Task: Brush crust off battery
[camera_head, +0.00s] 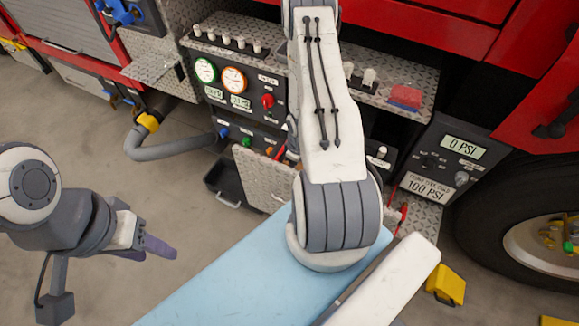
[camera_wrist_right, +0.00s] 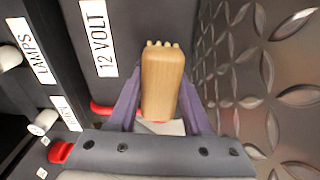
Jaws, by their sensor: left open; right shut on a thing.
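My right gripper (camera_wrist_right: 160,90) is shut on a wooden brush (camera_wrist_right: 162,75) in the right wrist view, with a purple finger on each side of the handle. Pale bristle tufts show at its far end. Beyond the brush is a dark surface with a "12 VOLT" label (camera_wrist_right: 98,38), perhaps the battery's case. I see no crust clearly. In the head view my right arm hides its gripper and the brush. My left gripper (camera_head: 155,246) is open and empty, out over the floor at the left.
A diamond-plate wall (camera_wrist_right: 265,75) stands close right of the brush. A red part (camera_wrist_right: 104,108) shows behind the left finger. In the head view are the pump panel with gauges (camera_head: 233,80), a grey hose (camera_head: 170,150), red cables (camera_head: 403,215) and a yellow block (camera_head: 445,284).

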